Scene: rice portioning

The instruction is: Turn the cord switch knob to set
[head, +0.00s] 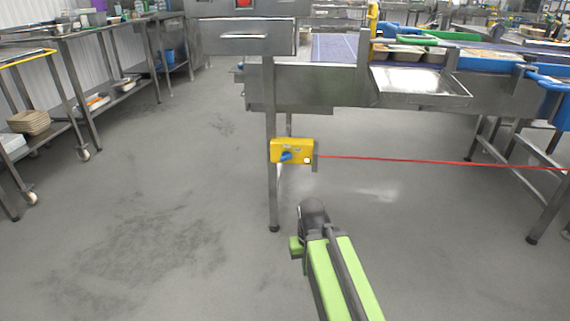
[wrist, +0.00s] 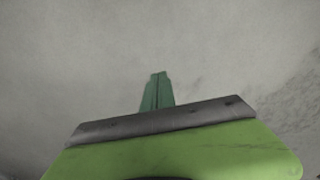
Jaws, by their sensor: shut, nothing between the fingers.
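The yellow cord switch box (head: 292,151) is fixed to a metal leg of the steel bench in the head view. Its blue knob (head: 286,157) sits on the lower left of the front face, with a small white round part to its right. A red cord (head: 430,161) runs from the box's right side. My arm reaches up from the bottom of the head view, below and right of the box, apart from it. In the wrist view, my gripper's green fingers (wrist: 157,92) are shut together, with nothing between them, over grey floor. The box is not in the wrist view.
The bench leg (head: 271,195) stands left of my arm. A metal tray (head: 420,84) sits on the bench above. Side tables with shelves (head: 80,50) line the left. The grey floor (head: 160,220) left of the leg is open.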

